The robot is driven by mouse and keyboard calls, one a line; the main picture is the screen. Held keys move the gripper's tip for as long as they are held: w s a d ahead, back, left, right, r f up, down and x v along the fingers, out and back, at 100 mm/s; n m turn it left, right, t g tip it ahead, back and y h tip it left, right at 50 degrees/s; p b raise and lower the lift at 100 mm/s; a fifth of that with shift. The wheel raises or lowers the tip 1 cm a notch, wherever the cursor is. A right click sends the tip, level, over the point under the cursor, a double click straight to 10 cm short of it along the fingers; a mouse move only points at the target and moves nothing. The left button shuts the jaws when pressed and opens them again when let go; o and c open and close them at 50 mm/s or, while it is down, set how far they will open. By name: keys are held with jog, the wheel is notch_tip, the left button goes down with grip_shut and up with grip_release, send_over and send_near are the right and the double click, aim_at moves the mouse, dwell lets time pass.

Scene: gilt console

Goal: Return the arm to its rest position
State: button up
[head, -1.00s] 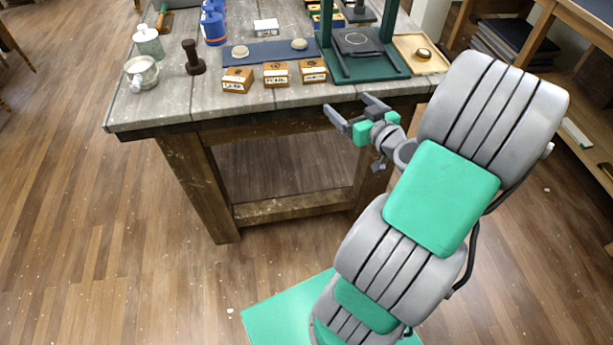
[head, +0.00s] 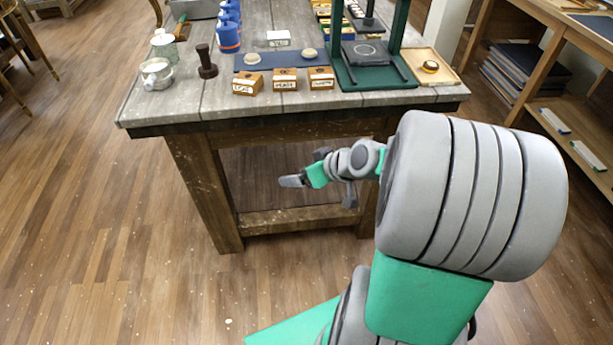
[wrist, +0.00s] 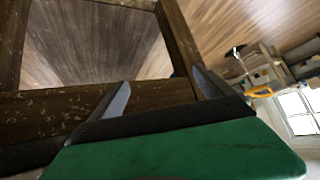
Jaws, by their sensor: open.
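My gripper (head: 306,172) is in front of the workbench, below the level of its top, in the head view. Its fingers point to the left. In the wrist view my gripper (wrist: 162,95) shows two grey fingers spread apart with nothing between them. My grey and green arm fills the right of the head view. Part of my gripper's far finger is hidden in the head view.
The wooden workbench (head: 150,112) holds a green press (head: 375,75), several small labelled wooden boxes (head: 285,79), a dark stamp (head: 206,62) and a white mug (head: 156,73). A shelf unit (head: 545,98) stands at the right.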

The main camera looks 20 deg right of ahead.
jog(key=shift+s, duration=0.1)
dwell(0.3)
jog(key=s+a+r+m+g+h+p, duration=0.1)
jog(key=s+a+r+g+p, duration=0.1)
jog(key=s+r+p, duration=0.3)
jog(key=s+a+r+m+g+h+p, duration=0.2)
jog(key=s+a+r+g+p, duration=0.1)
jog(key=s+r, duration=0.4)
notch_tip(320, 180, up, 2)
jog(key=shift+s+a+r+h+p, duration=0.15)
jog(key=shift+s+a+h+p, duration=0.15)
jog(key=shift+a+p, duration=0.75)
jog(key=shift+w+a, duration=0.1)
jog(key=shift+a, duration=0.15)
